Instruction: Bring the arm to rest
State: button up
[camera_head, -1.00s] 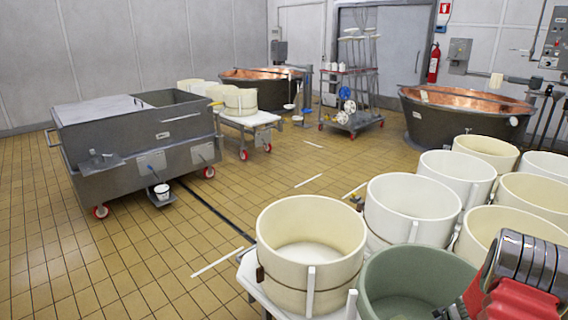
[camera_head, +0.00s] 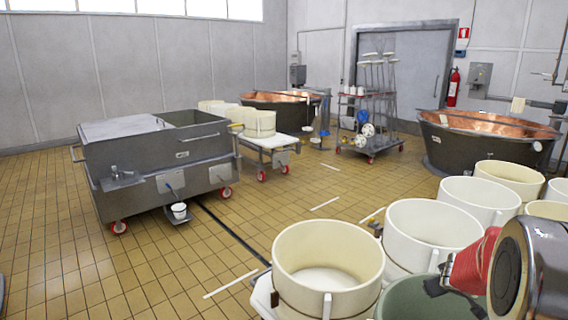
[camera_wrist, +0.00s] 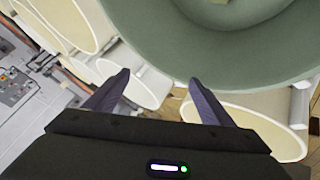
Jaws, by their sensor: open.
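My gripper (camera_wrist: 155,97) shows in the wrist view with its two dark fingers spread apart and nothing between them. A green tub (camera_wrist: 215,50) fills the upper right of that view, beyond the fingers. Cream tubs lie around it, one at the lower right (camera_wrist: 265,125). In the head view my red and dark arm covers the lower right corner, over the green tub (camera_head: 408,300). The gripper's fingers cannot be clearly made out there.
Several cream tubs (camera_head: 328,262) crowd the right front. A grey wheeled vat (camera_head: 150,160) stands at left, with copper vats (camera_head: 285,105) (camera_head: 480,133) behind. A rack trolley (camera_head: 370,125) stands by the door. The tiled floor (camera_head: 90,260) at front left is open.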

jog(key=s+a+r+m+h, duration=0.1)
jog(key=s+a+r+m, duration=0.1)
jog(key=s+a+r, duration=0.85)
jog(key=s+a+r+n+g+y, duration=0.1)
jog(key=s+a+y, duration=0.5)
jog(key=s+a, duration=1.3)
jog(key=a+r+g, duration=0.1)
jog(key=a, duration=0.3)
jog(key=shift+s+r, duration=0.1)
jog(key=shift+c, duration=0.4)
